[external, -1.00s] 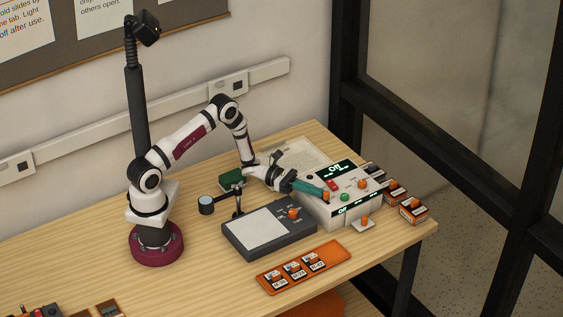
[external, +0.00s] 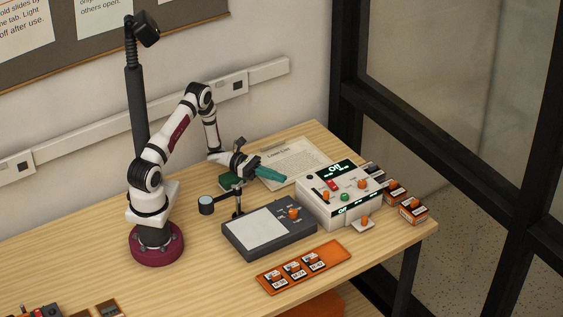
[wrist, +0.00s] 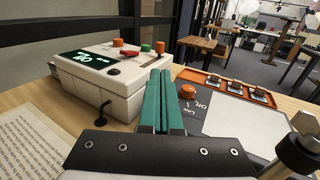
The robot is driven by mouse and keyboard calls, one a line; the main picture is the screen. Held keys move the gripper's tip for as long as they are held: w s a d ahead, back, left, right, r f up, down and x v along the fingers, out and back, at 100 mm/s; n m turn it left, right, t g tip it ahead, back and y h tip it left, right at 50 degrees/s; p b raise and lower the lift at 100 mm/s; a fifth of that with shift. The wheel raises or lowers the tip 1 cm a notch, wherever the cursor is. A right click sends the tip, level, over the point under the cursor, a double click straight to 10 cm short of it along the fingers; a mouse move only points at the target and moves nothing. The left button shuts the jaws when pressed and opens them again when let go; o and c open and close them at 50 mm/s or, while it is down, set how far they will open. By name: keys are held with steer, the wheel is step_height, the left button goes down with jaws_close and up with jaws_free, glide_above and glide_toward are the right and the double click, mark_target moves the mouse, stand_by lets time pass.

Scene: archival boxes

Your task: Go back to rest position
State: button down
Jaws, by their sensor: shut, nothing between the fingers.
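My gripper (external: 270,174) has teal fingers and is shut and empty. It hangs above the table, to the left of the white control box (external: 322,212) and apart from it. In the wrist view my gripper's two teal fingers (wrist: 166,80) lie side by side, pointing toward the room. The control box (wrist: 105,75) stands on the left there, with a lit green display, orange knobs, a green knob and a red switch.
A dark light pad (external: 270,237) with a pale panel and orange knob lies in front. An orange tray (external: 345,252) holds several slides. A printed sheet (external: 297,160) lies behind my gripper. A magnifier (external: 206,204) stands near my base. Small boxes (external: 413,210) sit at the right edge.

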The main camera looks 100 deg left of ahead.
steer(key=shift+s+a, duration=0.15)
steer(key=shift+s, duration=0.3)
